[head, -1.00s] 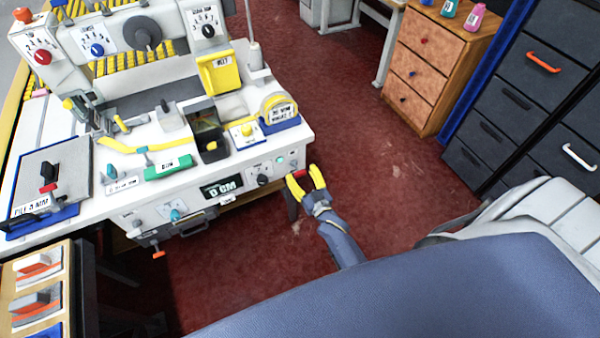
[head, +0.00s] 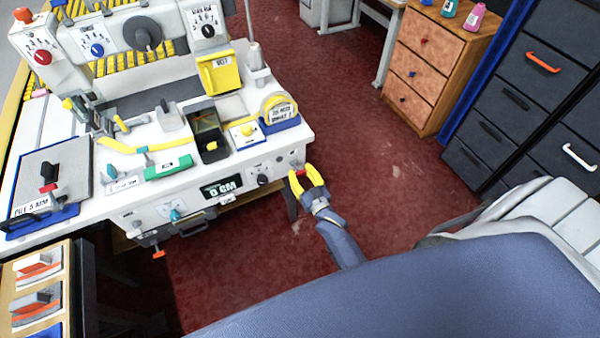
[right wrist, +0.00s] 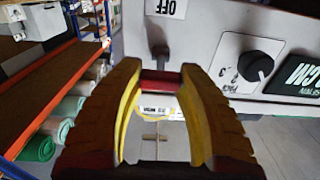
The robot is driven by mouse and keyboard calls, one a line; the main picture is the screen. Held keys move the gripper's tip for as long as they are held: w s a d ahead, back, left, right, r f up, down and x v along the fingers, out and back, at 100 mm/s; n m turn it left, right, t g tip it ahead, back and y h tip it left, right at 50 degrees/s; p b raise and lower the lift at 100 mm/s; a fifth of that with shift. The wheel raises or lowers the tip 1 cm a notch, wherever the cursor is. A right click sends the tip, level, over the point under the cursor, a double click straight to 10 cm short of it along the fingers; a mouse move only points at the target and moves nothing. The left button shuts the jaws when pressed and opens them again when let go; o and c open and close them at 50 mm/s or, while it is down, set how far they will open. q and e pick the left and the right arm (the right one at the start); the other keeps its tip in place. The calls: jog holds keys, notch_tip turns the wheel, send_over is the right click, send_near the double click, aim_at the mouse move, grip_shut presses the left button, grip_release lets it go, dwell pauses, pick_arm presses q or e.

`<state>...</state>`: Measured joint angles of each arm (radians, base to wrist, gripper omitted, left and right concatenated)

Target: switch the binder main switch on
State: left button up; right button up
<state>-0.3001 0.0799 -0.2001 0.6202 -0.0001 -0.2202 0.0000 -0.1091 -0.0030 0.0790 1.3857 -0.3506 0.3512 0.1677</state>
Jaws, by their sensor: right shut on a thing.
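The binder (head: 215,165) is a white machine at the left of the head view. My right gripper (head: 304,174) is at the right end of its front panel, with yellow fingers on both sides of a red piece. In the right wrist view the fingers (right wrist: 160,92) are shut on this red bar (right wrist: 160,76), which appears to be the grip of the main switch. A dark stem (right wrist: 158,50) runs from it to the panel, below an upside-down "OFF" label (right wrist: 166,8). The fingers hide the bar's ends. My left gripper is not in view.
A black dial (right wrist: 256,66) sits on the panel beside the switch. A wooden drawer unit (head: 425,65) and dark cabinets (head: 530,105) stand right. The red floor between is clear.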

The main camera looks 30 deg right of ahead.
jog(key=shift+w+r, duration=0.1)
jog(key=shift+r, duration=0.1)
jog(key=shift+c, duration=0.2)
jog(key=shift+w+r+g, duration=0.1)
jog(key=shift+r+g, duration=0.2)
jog(key=shift+g, duration=0.3)
jog(key=shift+w+r+g, duration=0.2)
jog(key=shift+r+g, duration=0.2)
jog(key=shift+g, duration=0.5)
jog(key=shift+w+r+g, duration=0.2)
jog(key=shift+r+g, duration=0.15)
jog(key=shift+g, duration=0.55)
jog(key=o, duration=1.2)
jog(key=shift+f, duration=0.1)
jog(key=shift+s, duration=0.45)
jog(key=v, duration=1.1)
jog(key=shift+r, duration=0.25)
